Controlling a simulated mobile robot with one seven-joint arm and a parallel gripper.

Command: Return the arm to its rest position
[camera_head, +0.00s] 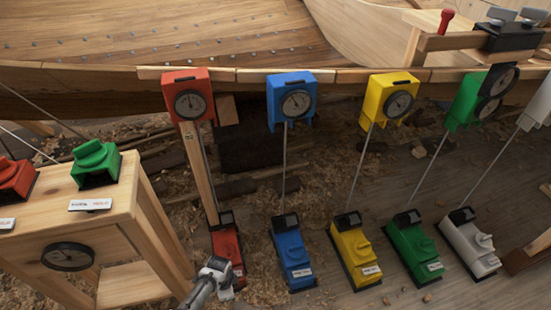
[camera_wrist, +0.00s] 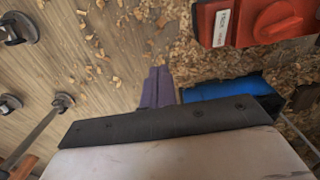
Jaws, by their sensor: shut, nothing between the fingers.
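My gripper (camera_wrist: 157,88) shows in the wrist view as two purple fingers lying side by side, closed with nothing between them. They point over the wood floor strewn with shavings. In the head view my arm's grey end (camera_head: 215,270) is at the bottom, in front of the red floor unit (camera_head: 227,245) and partly covering it. In the wrist view a red unit with a round knob (camera_wrist: 275,20) is at the upper right, and part of a blue unit (camera_wrist: 225,88) shows right of the fingers. Whether the fingers touch anything is not clear.
Blue (camera_head: 291,255), yellow (camera_head: 354,253), green (camera_head: 414,250) and white (camera_head: 470,247) floor units stand in a row, with rods up to dial boxes on the hull plank. A wooden stand (camera_head: 130,225) with a green unit (camera_head: 95,163) is at the left.

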